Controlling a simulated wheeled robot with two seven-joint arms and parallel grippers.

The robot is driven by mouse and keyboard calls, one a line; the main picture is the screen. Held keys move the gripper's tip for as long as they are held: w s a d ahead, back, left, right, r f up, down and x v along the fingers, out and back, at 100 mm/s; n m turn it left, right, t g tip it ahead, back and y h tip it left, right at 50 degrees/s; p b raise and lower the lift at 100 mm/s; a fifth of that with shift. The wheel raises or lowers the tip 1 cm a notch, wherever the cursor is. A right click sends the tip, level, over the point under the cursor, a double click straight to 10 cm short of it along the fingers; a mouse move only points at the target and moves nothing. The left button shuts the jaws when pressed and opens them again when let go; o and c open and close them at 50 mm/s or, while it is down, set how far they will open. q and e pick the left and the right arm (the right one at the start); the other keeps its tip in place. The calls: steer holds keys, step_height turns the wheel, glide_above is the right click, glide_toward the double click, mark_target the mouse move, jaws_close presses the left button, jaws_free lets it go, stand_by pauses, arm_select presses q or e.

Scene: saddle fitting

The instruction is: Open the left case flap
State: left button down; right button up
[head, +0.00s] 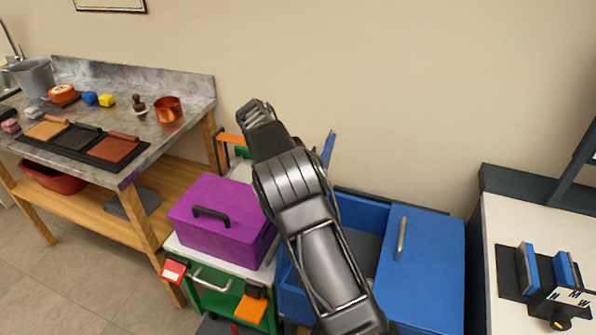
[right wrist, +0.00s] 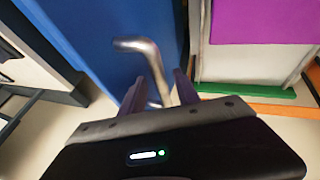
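The blue case (head: 378,205) stands right of the purple box. Its left compartment is uncovered, and the left flap (head: 328,150) stands raised, seen nearly edge-on and mostly hidden behind my right arm. The right flap (head: 430,265) lies closed with a metal handle (head: 402,238). My right gripper (head: 256,108) is up near the wall, left of the raised flap. In the right wrist view, a bent metal handle (right wrist: 150,55) on a blue panel (right wrist: 95,35) reaches between my fingers (right wrist: 158,92), which stand apart with a gap beside the rod. My left gripper is out of view.
The purple box (head: 225,225) sits on a green cart (head: 220,301) close left of the case. A workbench (head: 100,125) with tools is farther left. A white counter (head: 540,225) stands at the right. The wall is close behind.

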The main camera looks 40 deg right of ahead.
steer(key=b+v, duration=0.1)
steer(key=v, duration=0.6)
steer(key=shift+a+r, duration=0.2)
steer(key=shift+r, duration=0.15)
